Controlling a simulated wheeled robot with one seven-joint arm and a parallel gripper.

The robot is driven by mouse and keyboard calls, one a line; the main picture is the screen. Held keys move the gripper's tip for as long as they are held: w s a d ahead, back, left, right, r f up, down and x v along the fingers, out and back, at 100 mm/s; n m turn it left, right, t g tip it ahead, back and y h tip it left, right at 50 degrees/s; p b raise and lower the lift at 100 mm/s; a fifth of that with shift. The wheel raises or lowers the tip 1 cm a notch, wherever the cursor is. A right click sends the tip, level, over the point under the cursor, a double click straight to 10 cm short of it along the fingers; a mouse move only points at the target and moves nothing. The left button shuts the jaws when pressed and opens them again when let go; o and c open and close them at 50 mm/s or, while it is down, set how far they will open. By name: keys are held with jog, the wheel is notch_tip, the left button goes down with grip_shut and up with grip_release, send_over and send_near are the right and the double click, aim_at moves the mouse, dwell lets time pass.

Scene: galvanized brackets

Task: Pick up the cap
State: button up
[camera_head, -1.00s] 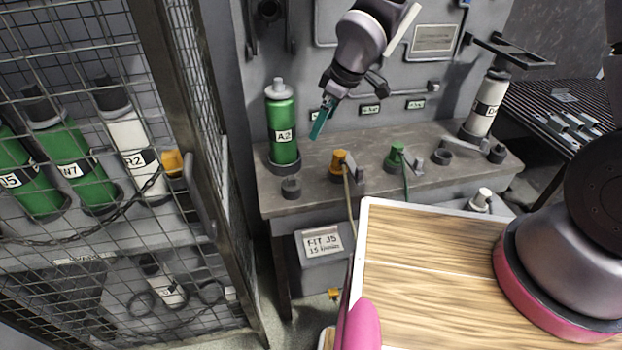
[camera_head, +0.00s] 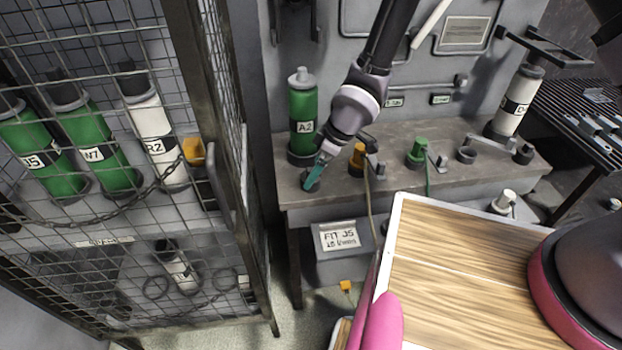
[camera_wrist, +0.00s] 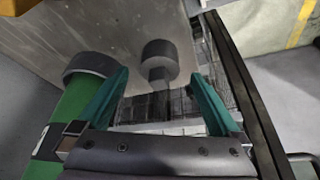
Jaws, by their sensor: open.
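A small dark grey cylinder (camera_head: 306,176), which looks like the cap, sits on the bench in front of the green bottle A2 (camera_head: 302,108). In the head view, my gripper (camera_head: 315,174) hides most of it. In the wrist view, the dark cap (camera_wrist: 160,52) shows between and just beyond the two teal fingertips, with a narrower dark part below it. My gripper (camera_wrist: 158,76) is open, one finger on each side of the cap's line, and holds nothing. I cannot tell whether a finger touches it.
The green bottle (camera_wrist: 58,125) stands close beside my left finger in the wrist view. Orange (camera_head: 357,158) and green (camera_head: 418,150) valve fittings stand right of the gripper on the bench (camera_head: 455,190). A wire cage (camera_head: 235,200) is at left. A wooden board (camera_head: 440,240) lies in front.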

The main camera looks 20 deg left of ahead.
aim_at(316, 187)
jog(key=x, duration=0.3)
jog(key=shift+a+f, duration=0.15)
jog(key=shift+f, duration=0.15)
jog(key=c, duration=1.4)
